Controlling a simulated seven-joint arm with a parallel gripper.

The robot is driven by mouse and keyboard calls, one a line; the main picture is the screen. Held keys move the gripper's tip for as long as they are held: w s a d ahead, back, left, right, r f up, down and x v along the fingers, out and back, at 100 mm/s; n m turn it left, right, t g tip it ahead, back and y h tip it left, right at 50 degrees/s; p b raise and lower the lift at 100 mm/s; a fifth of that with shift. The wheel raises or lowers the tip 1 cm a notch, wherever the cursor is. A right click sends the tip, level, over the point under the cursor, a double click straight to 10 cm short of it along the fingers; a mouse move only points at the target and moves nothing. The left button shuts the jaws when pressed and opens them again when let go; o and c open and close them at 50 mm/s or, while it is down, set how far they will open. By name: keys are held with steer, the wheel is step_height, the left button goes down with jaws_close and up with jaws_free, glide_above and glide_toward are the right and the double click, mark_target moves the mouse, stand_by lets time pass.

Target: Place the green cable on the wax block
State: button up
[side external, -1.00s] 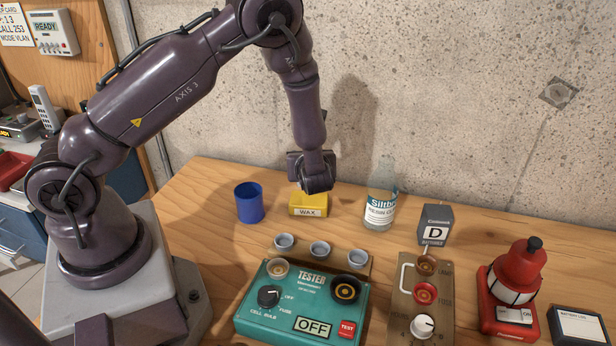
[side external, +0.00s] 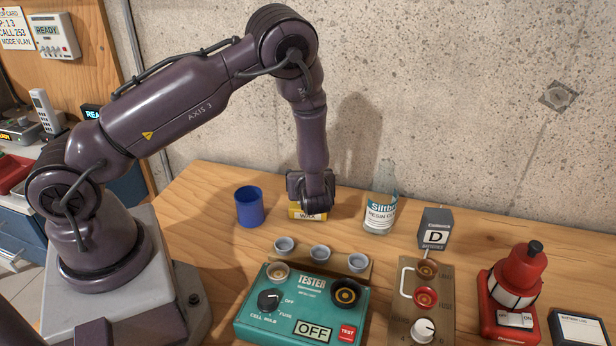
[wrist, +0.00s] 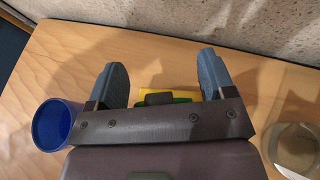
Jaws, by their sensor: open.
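The yellow wax block (side external: 297,211) stands on the bench, mostly hidden behind my gripper (side external: 318,203) in the side external view. In the wrist view, my gripper (wrist: 163,66) is open, with its two blue-grey fingers apart. A yellow strip of the wax block (wrist: 147,93) shows between the fingers, beyond the dark palm edge. A small green piece (wrist: 181,100) lies against that yellow, partly hidden by the palm edge. It may be the green cable, but too little shows to tell whether it rests on the block. No green cable shows in the side external view.
Small grey cups (side external: 319,252), a green tester (side external: 300,305) and a switch panel (side external: 424,315) are in front. The concrete wall is close behind.

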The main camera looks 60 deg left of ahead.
steer(key=shift+r, duration=0.1)
steer(key=shift+d+r, duration=0.15)
steer(key=shift+d, duration=0.1)
steer(key=v, duration=1.1)
steer(key=s+a+r+n+g+h, duration=0.1)
steer(key=s+r+n+g+h, duration=0.1)
steer(key=s+r+n, duration=0.3)
steer(key=s+a+r+n+g+h, duration=0.1)
steer(key=s+r+n+g+h, duration=0.15)
steer(key=r+n, duration=0.5)
steer(key=s+d+r+n+t+h, duration=0.2)
steer(key=s+d+r+n+h, duration=0.1)
steer(key=s+r+n+h, duration=0.1)
steer(key=s+d+r+n+t+h, duration=0.3)
steer(key=s+r+n+h, duration=0.1)
steer(key=s+r+n, duration=0.1)
step_height(320, 180, up, 2)
steer(key=shift+d+r+n, duration=0.25)
steer(key=shift+n, duration=0.2)
